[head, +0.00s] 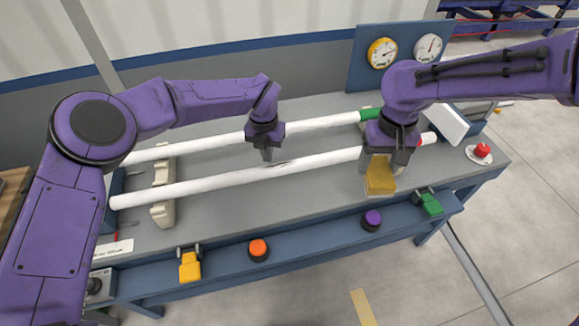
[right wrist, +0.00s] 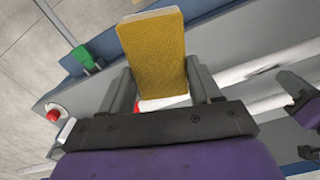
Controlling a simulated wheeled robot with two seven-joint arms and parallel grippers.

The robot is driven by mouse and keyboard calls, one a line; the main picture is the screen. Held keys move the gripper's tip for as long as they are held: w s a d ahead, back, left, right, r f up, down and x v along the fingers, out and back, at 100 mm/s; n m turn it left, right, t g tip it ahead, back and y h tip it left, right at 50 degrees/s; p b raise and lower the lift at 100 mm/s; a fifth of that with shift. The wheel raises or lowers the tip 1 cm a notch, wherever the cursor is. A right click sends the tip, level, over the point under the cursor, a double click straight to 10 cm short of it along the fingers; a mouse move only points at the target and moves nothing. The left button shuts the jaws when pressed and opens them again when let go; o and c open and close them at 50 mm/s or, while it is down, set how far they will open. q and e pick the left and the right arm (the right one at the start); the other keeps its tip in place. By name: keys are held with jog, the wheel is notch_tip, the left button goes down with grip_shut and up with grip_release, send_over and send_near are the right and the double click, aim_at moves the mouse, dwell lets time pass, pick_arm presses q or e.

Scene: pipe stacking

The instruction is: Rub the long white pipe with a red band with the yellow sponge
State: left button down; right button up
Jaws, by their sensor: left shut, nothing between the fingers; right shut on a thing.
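The long white pipe with a red band (head: 210,185) lies across the bench, nearer the front edge. Its red band shows only partly by my right gripper in the head view. My right gripper (head: 384,166) is shut on the yellow sponge (head: 380,182), held at the pipe's right part; whether the sponge touches the pipe I cannot tell. The sponge fills the top middle of the right wrist view (right wrist: 153,55), with a bit of white and red behind it. My left gripper (head: 268,155) is shut and empty, just above the pipe's middle.
A second white pipe with a green band (head: 320,123) lies behind. A pale support (head: 163,190) stands under the left ends. Orange (head: 259,250) and purple (head: 372,218) buttons, yellow (head: 190,266) and green (head: 431,204) clamps line the front; a red button (head: 482,150) is right. Gauges (head: 383,53) stand behind.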

pick_arm(q)
jog(key=shift+f+b, duration=0.4)
jog(key=shift+f, duration=0.2)
pick_arm(e)
jog(key=shift+f, duration=0.45)
pick_arm(q)
jog(key=shift+r, duration=0.15)
pick_arm(e)
jog(key=shift+r, duration=0.1)
